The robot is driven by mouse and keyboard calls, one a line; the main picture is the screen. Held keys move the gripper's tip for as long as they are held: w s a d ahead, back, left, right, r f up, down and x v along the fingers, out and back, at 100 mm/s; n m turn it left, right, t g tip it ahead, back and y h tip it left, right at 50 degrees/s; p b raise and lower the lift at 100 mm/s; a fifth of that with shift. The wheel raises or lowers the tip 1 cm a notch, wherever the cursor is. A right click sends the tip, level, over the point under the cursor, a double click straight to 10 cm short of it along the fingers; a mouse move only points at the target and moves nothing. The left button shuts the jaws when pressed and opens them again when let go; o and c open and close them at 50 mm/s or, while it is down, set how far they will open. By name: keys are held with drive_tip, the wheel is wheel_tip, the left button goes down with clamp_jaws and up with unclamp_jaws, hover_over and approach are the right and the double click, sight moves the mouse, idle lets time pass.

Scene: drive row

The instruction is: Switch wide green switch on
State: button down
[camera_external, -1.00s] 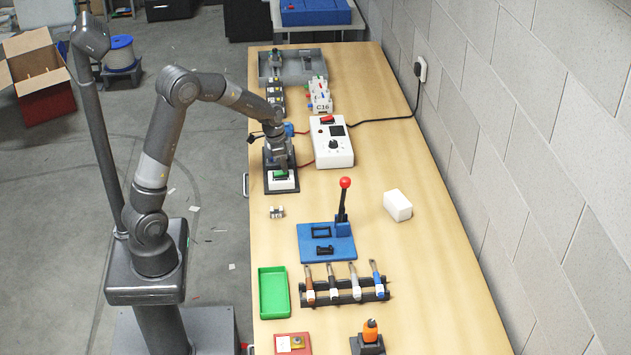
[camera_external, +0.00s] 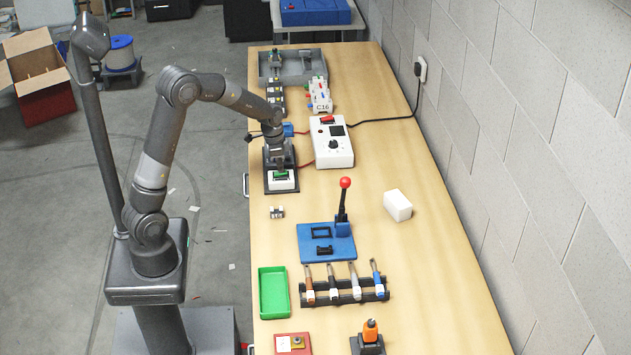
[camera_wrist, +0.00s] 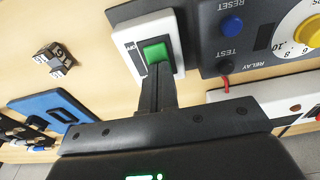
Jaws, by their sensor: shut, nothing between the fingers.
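The wide green switch (camera_wrist: 156,52) is a green rocker set in a dark opening of a white housing (camera_wrist: 128,38). In the external view the green rocker (camera_external: 281,175) sits at the front of the white housing (camera_external: 283,184) on a dark base plate, near the table's left edge. My gripper (camera_wrist: 155,72) is shut and empty. In the wrist view its fingertips are at the lower edge of the green rocker and overlap it. I cannot tell whether they touch it. In the external view my gripper (camera_external: 281,165) is right over the switch, hiding part of its unit.
A white tester box (camera_external: 333,150) with a knob and red switch stands close on the right. A small metal part (camera_external: 277,212) lies in front. A blue lever press (camera_external: 326,243) stands further forward. The table between them is clear.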

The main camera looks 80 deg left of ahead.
wheel_tip(320, 180, up, 14)
drive_tip(key=s, duration=0.2)
drive_tip(key=shift+s+f, duration=0.15)
drive_tip(key=shift+s, duration=0.2)
drive_tip(key=shift+w, duration=0.1)
drive_tip(key=shift+w+d+t, duration=0.1)
drive_tip(key=shift+w+t, duration=0.2)
drive_tip(key=shift+w, duration=0.25)
approach(276, 173)
drive_tip(key=w+f, duration=0.1)
drive_tip(key=f, duration=0.1)
drive_tip(key=w+f, duration=0.3)
drive_tip(key=f, duration=0.1)
drive_tip(key=shift+w, duration=0.35)
